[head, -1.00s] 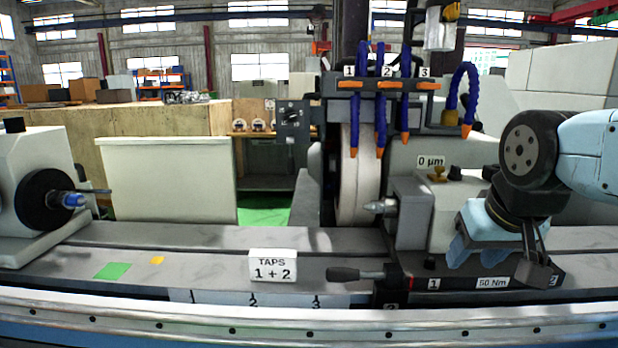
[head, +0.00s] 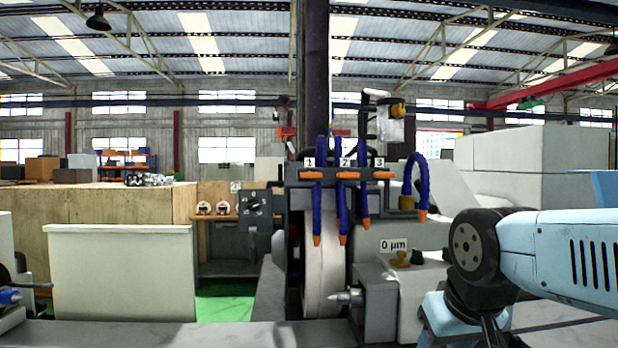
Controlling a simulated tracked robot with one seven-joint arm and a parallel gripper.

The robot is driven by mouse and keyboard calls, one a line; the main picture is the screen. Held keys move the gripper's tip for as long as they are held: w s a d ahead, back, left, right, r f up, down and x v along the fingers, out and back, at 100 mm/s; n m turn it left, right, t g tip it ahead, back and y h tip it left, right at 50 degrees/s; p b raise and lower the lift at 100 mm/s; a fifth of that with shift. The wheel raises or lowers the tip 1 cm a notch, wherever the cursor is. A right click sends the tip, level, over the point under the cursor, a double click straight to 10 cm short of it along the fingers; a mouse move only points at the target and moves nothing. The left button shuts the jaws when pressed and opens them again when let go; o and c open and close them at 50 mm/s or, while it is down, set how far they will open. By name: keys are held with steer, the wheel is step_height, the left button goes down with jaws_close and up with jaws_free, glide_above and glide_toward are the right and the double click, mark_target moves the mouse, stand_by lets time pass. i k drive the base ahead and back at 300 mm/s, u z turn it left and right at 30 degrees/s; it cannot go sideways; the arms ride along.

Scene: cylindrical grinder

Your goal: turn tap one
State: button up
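Tap one (head: 311,175) has an orange handle lying horizontal under the white label 1 (head: 310,162), at the left end of a dark manifold. Tap two (head: 347,175) and tap three (head: 381,175) sit to its right, their orange handles also horizontal. Blue hoses with orange nozzles hang below the taps. My gripper (head: 488,335) is at the bottom right, pointing down, lower than the taps and well to their right. It does not touch any tap. Its fingertips are cut off by the picture's lower edge, so its opening is hidden.
The grinding wheel (head: 325,265) stands below the taps, with a pointed tailstock (head: 370,300) at its right. A "0 µm" label (head: 393,245) and a brass knob (head: 401,259) lie between the taps and my arm. A dial box (head: 257,211) is left of the manifold.

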mark_target(310, 175)
steer(key=z, duration=0.05)
steer(key=k, duration=0.5)
steer(key=z, duration=1.35)
steer(key=k, duration=0.7)
steer(key=u, duration=1.5)
steer(key=i, duration=1)
steer(key=z, duration=0.1)
